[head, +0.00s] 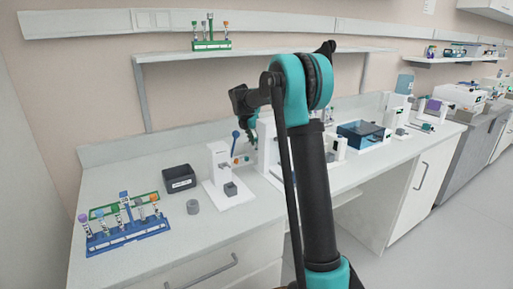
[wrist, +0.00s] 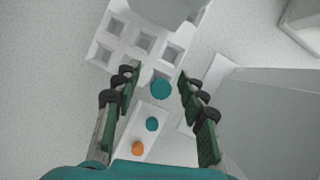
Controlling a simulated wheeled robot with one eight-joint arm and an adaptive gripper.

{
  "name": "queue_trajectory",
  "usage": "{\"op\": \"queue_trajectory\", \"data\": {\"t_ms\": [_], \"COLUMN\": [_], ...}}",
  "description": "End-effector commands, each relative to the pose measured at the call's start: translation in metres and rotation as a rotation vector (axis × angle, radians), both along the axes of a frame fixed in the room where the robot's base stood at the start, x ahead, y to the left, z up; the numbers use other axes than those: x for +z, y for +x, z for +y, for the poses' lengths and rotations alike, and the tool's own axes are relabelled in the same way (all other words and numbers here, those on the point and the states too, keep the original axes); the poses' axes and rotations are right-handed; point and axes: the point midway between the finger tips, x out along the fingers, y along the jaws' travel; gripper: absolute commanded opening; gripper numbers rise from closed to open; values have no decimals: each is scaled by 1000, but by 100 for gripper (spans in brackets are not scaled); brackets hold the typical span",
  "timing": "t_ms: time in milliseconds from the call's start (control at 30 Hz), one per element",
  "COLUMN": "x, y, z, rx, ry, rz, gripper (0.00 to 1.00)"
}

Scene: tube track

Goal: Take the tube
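Several capped tubes stand in a blue rack (head: 128,238) at the front left of the counter; the picture does not show which one is meant. More tubes stand in a green rack (head: 211,45) on the wall shelf. My gripper (head: 240,112) is raised above the counter, right of the blue rack and apart from it. In the wrist view, my gripper (wrist: 158,78) is open, its two green-padded fingers spread. A round teal top (wrist: 161,89) shows between the fingers, with no visible contact. It seems to be the blue knob (head: 235,133) on a thin stem below my gripper.
A white panel has a teal button (wrist: 152,124) and an orange button (wrist: 138,148). A white grid holder (wrist: 120,32) lies beyond the fingers. The counter's front left is partly clear.

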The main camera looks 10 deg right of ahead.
Motion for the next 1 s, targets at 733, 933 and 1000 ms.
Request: {"op": "queue_trajectory", "data": {"t_ms": [733, 933, 1000], "x": [4, 24, 35], "y": [0, 0, 0], "z": [0, 0, 0], "rx": [0, 0, 0], "ry": [0, 0, 0], "rz": [0, 0, 0], "gripper": [0, 0, 0]}}
